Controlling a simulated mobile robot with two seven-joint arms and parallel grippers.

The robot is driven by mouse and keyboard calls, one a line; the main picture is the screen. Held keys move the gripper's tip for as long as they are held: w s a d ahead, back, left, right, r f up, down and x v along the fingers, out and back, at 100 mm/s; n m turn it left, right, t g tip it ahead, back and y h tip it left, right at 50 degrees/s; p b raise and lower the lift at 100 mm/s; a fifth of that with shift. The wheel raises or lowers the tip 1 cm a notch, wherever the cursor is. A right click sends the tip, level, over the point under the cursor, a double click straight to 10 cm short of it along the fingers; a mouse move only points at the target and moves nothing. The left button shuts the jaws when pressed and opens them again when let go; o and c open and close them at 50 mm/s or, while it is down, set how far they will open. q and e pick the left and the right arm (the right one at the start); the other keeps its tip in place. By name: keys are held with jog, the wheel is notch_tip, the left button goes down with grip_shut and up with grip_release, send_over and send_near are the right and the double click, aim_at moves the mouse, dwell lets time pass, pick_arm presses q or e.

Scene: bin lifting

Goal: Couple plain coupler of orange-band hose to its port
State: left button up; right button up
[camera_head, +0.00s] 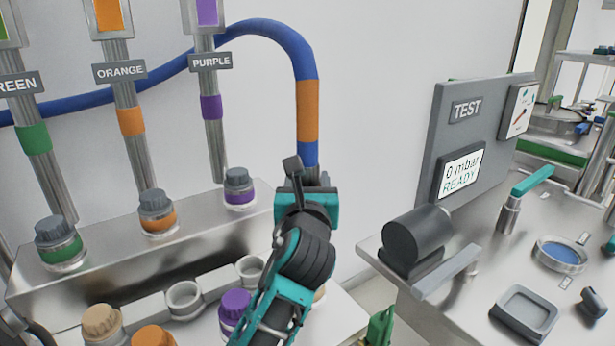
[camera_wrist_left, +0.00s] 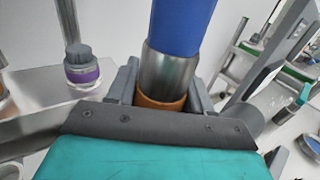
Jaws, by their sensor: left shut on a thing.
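The blue hose with an orange band (camera_head: 307,110) arches across the wall and hangs down into my left gripper (camera_head: 303,182). In the left wrist view my left gripper (camera_wrist_left: 162,92) is shut on the hose's metal coupler (camera_wrist_left: 168,75), which has an orange-brown ring at its lower end. The coupler is held upright, right of the port row and apart from it. The orange port (camera_head: 157,218), under the ORANGE sign, has a grey top. The purple port (camera_head: 238,190) shows also in the left wrist view (camera_wrist_left: 82,68). My right gripper is out of view.
The green port (camera_head: 60,245) stands at left. Below the ports are empty ring holders (camera_head: 184,298) and tan (camera_head: 102,322), orange (camera_head: 152,338) and purple (camera_head: 234,304) caps. At right, a bench carries a TEST panel (camera_head: 467,108), a dark cylinder (camera_head: 418,238) and a teal-handled lever (camera_head: 532,180).

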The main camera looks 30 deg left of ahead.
pick_arm(q)
jog(key=shift+f, duration=0.5)
notch_tip(320, 180, down, 4)
jog(key=b, duration=0.4)
jog(key=shift+r+b, duration=0.25)
jog(key=shift+b, duration=0.1)
jog(key=shift+r+p, duration=0.4)
jog(key=shift+p, duration=0.05)
jog(key=shift+r+p, duration=0.25)
jog(key=shift+p, duration=0.55)
jog(key=shift+f, duration=0.2)
jog(key=shift+f+b, duration=0.3)
jog(key=shift+f, duration=1.25)
